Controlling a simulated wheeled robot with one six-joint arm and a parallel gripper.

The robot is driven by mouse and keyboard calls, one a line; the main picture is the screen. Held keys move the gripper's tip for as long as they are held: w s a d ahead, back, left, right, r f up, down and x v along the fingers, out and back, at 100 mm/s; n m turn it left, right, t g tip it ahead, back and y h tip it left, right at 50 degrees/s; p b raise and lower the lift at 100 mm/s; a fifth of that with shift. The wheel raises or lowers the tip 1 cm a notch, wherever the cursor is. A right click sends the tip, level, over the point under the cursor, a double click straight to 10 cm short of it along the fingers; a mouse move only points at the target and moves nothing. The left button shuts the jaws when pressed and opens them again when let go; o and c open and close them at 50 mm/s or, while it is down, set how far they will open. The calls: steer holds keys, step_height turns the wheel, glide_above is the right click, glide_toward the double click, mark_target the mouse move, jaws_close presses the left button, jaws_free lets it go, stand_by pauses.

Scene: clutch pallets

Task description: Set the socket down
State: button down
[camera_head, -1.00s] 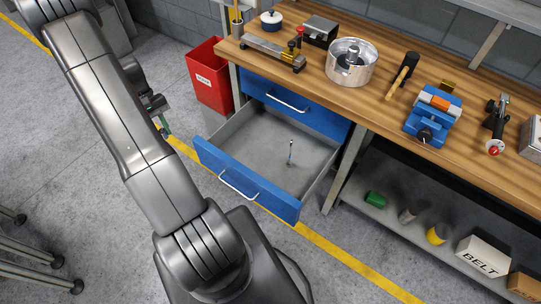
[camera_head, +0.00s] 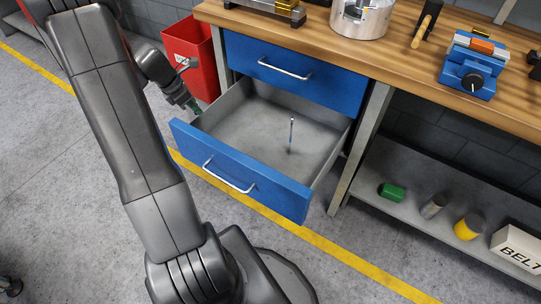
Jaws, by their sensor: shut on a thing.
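A little green shows at the fingertips. A thin upright metal tool (camera_head: 291,134) stands in the drawer, right of its middle and apart from my gripper.
The grey drawer floor (camera_head: 245,140) is mostly bare. A closed blue drawer (camera_head: 295,75) is above it. A red bin (camera_head: 190,50) stands behind my gripper. Green, grey and yellow items lie on the lower shelf (camera_head: 410,215).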

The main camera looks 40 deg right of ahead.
steer(key=s+d+f+n+t+y+b, duration=0.1)
steer(key=s+d+f+n+t+b, duration=0.2)
steer(key=d+f+n+b, duration=0.7)
steer(key=b, duration=0.9)
glide_toward(236, 140)
steer(key=x, duration=0.6)
steer(key=shift+d, duration=0.2)
steer(key=shift+f, duration=0.1)
steer(key=c, duration=1.3)
jaws_free()
steer(key=shift+o, duration=0.2)
steer(key=shift+r+p, duration=0.4)
steer(key=p+v, duration=0.5)
steer(key=v, duration=0.6)
steer(key=shift+s+r, duration=0.25)
